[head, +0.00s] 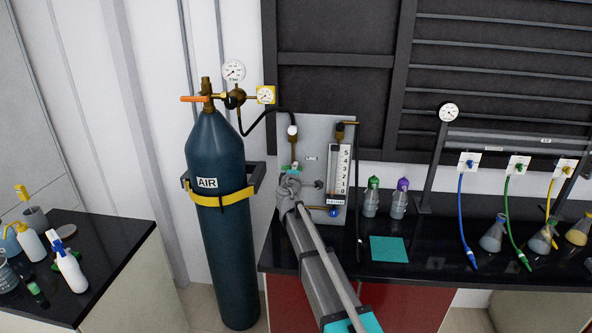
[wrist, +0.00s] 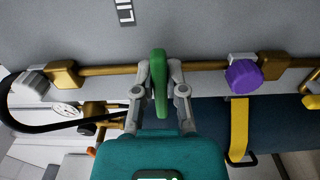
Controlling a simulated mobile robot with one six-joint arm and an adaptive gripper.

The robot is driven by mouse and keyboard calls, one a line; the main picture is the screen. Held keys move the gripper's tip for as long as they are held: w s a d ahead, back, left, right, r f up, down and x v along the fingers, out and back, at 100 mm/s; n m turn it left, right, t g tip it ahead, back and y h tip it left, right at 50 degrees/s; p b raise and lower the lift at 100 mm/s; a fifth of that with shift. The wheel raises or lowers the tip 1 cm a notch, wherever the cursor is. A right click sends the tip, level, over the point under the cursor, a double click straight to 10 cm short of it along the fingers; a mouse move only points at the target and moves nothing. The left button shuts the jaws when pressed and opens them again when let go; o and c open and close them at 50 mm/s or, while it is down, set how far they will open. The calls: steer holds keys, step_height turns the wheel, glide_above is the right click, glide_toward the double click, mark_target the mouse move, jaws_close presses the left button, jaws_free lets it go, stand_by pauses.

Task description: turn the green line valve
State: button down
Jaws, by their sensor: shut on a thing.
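The green line valve handle (wrist: 159,82) stands upright in the wrist view, lying across the brass pipe (wrist: 205,69). My gripper (wrist: 159,76) has one finger on each side of the handle and is shut on it. In the head view my gripper (head: 290,186) is at the left part of the grey LINE panel (head: 318,130). A small green part of the valve (head: 290,168) shows just above it there. The fingers hide most of the handle in the head view. The valve body behind the handle is hidden in the wrist view.
A purple knob (wrist: 243,77) is on the pipe, right of my gripper. A black hose (wrist: 50,127) curves at left. The AIR cylinder (head: 215,165) stands left of the panel. A flowmeter (head: 340,172) is at the panel's right. Flasks (head: 494,236) stand on the bench.

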stand_by(0.3)
steer(key=c, duration=0.7)
jaws_free()
steer(key=shift+s+a, duration=0.15)
steer(key=shift+s, duration=5.85)
